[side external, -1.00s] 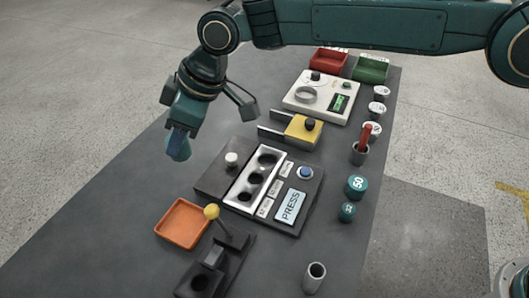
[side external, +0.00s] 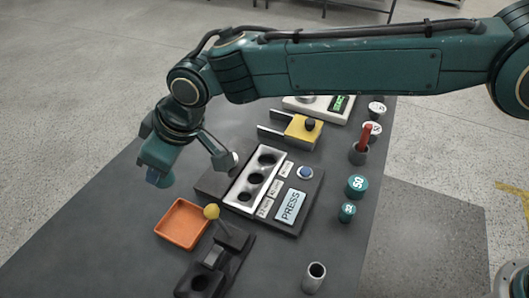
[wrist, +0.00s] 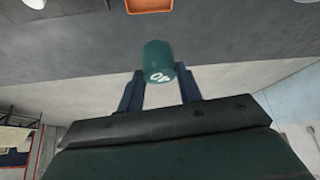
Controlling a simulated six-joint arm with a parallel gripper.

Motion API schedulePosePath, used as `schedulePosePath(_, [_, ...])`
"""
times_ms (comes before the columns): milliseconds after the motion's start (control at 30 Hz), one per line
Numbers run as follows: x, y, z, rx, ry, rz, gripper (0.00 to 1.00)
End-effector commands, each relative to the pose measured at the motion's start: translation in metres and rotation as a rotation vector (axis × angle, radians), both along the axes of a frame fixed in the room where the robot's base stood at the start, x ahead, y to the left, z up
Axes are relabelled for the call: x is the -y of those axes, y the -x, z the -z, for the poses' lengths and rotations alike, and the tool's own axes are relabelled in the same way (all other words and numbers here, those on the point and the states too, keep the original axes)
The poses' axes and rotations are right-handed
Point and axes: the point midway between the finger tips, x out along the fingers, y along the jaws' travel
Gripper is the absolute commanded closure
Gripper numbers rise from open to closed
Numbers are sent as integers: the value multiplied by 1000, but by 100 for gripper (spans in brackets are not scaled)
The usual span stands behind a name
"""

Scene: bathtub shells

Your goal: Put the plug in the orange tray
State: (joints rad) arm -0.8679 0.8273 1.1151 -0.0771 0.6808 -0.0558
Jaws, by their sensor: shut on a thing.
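My gripper (side external: 160,168) is shut on a teal cylindrical plug (wrist: 158,60), with one finger on each side of it in the wrist view. White digits that look like 40 show on its end there. In the side view only the lower part of the plug (side external: 160,180) shows below the fingers; the rest is hidden. The gripper holds it in the air, up and left of the orange tray (side external: 182,224) in the picture. The tray is square, shallow and empty. Part of the tray (wrist: 149,5) also shows at the top edge of the wrist view.
A dark block with a plate of several holes (side external: 258,182) and a PRESS panel (side external: 291,207) lies right of the tray. A yellow-knobbed lever (side external: 211,212) stands close by the tray's right side. Teal plugs marked 50 (side external: 356,187) and 32 (side external: 347,212) stand further right.

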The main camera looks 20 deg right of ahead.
Motion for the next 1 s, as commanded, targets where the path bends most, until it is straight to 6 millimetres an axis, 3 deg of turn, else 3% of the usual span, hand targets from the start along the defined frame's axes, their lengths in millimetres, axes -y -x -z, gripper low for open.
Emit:
schedulePosePath(400, [1, 1, 82, -2, 3, -2, 91])
schedulePosePath(600, [0, 1, 111, -1, 2, -2, 91])
schedulePosePath(1000, [0, 0, 124, 0, 1, -1, 91])
